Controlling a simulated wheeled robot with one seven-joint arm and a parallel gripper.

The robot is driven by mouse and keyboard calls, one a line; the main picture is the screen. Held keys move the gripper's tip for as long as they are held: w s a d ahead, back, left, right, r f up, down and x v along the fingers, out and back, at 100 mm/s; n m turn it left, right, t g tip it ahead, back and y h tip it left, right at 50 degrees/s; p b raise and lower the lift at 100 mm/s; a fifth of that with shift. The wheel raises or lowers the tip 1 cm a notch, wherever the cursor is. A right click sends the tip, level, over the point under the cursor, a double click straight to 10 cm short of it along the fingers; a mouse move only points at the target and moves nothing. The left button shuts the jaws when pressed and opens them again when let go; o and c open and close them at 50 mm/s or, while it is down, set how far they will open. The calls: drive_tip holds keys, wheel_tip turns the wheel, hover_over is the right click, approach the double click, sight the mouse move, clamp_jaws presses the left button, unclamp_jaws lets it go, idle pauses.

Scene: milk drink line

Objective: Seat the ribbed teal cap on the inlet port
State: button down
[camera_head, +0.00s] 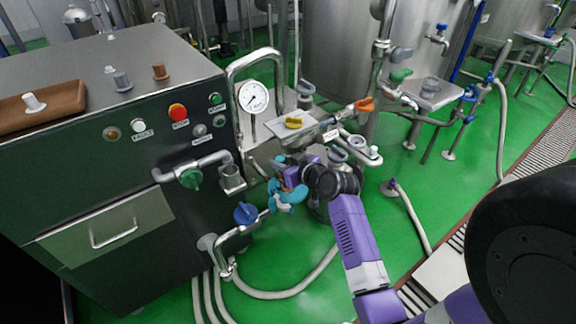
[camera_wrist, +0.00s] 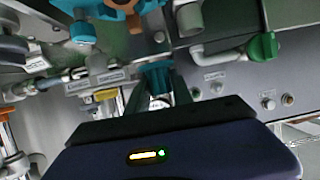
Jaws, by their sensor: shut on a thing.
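My gripper (camera_wrist: 158,98) is shut on the ribbed teal cap (camera_wrist: 155,74), which shows between its two dark fingers in the wrist view. In the head view my gripper (camera_head: 287,180) is beside the front right of the steel machine, and the cap cannot be made out clearly there. The cap is apart from the machine's front. I cannot tell for sure which fitting is the inlet port.
A teal wheel-like part (camera_head: 287,196) is close to my gripper. A blue-handled valve (camera_head: 245,213) and a green-handled valve (camera_head: 191,178) project from the machine. A pressure gauge (camera_head: 253,97) stands behind.

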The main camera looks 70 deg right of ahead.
drive_tip(key=shift+h, duration=0.3)
drive_tip(key=shift+s+d+f+b, duration=0.2)
drive_tip(key=shift+d+f+b, duration=0.15)
drive_tip(key=shift+f+b, duration=1.05)
drive_tip(key=shift+s+d+f+b, duration=0.25)
drive_tip(key=shift+d+f+b, duration=0.15)
drive_tip(key=shift+f+b, duration=0.95)
drive_tip(key=shift+s+d+f+b, duration=0.2)
drive_tip(key=shift+d+f+b, duration=0.15)
drive_tip(key=shift+f+b, duration=1)
drive_tip(key=shift+f, duration=0.65)
